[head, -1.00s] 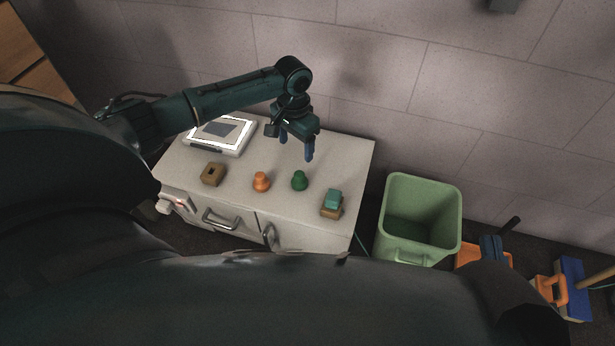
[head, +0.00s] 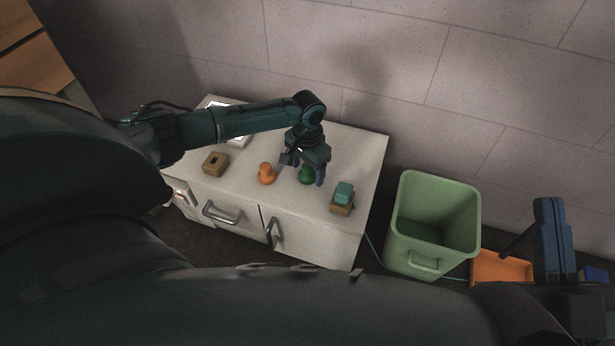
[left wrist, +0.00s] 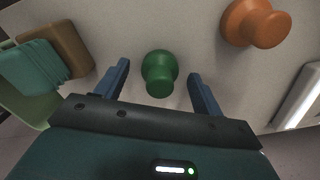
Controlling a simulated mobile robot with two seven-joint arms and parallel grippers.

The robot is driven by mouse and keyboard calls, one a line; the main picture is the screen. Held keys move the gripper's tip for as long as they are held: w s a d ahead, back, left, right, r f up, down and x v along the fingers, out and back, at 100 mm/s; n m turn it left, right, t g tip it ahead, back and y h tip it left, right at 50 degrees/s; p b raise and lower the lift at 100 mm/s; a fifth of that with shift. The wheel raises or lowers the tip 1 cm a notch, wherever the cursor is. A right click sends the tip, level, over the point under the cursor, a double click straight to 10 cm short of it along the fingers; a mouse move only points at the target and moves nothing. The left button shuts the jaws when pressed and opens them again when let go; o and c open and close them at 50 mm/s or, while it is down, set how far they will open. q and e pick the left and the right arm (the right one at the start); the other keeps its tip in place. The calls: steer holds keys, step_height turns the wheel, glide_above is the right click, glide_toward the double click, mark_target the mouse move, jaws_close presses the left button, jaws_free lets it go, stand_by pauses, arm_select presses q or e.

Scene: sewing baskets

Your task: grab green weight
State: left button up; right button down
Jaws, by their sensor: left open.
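The green weight (head: 306,174) stands upright on the white cabinet top (head: 235,185). My left gripper (head: 309,176) is open, directly above and around it. In the left wrist view the green weight (left wrist: 160,72) shows between the two blue fingers, with a gap on each side. In the head view the gripper partly covers the weight. My right gripper (head: 553,240) is at the right, above the floor, away from the cabinet. Its opening cannot be made out.
An orange weight (head: 266,174) stands just left of the green one. A brown block with a hole (head: 215,162) is further left. A teal piece (head: 344,192) sits on a brown block (head: 341,208) to the right. A green bin (head: 432,214) stands beside the cabinet.

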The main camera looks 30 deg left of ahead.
arm_select(q)
steer(key=c, duration=1.2)
